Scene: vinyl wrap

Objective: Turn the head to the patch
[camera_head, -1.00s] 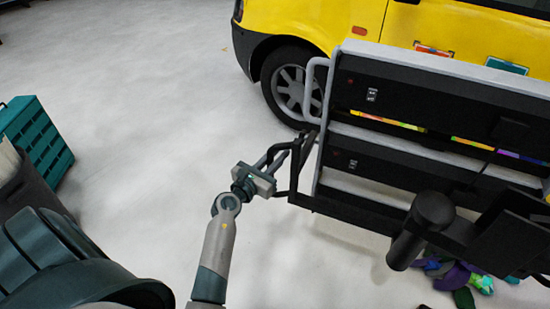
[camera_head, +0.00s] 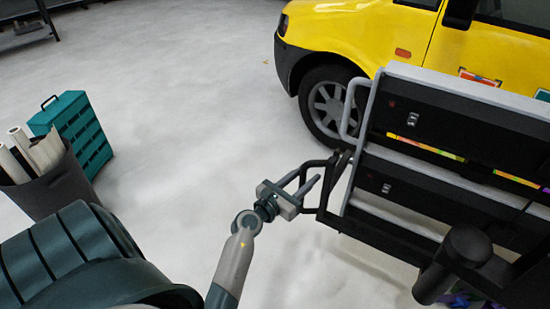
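Coloured rectangular patches lie on the door of the yellow van (camera_head: 345,40). One orange-red patch (camera_head: 480,77) shows at the upper right, partly hidden by the cart's top edge. Another patch (camera_head: 542,96) is cut off by the right picture edge. My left gripper (camera_head: 312,176) is at the picture's middle, its two fingers apart beside the black handle of the cart. I cannot tell whether the fingers touch the handle. My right gripper is not in view.
A black and grey cart (camera_head: 455,110) with shelves of colourful strips stands at the right, before the van. A teal case (camera_head: 80,130) and a dark bin (camera_head: 55,185) with white rolls stand at the left. Clear pale floor (camera_head: 200,90) lies between.

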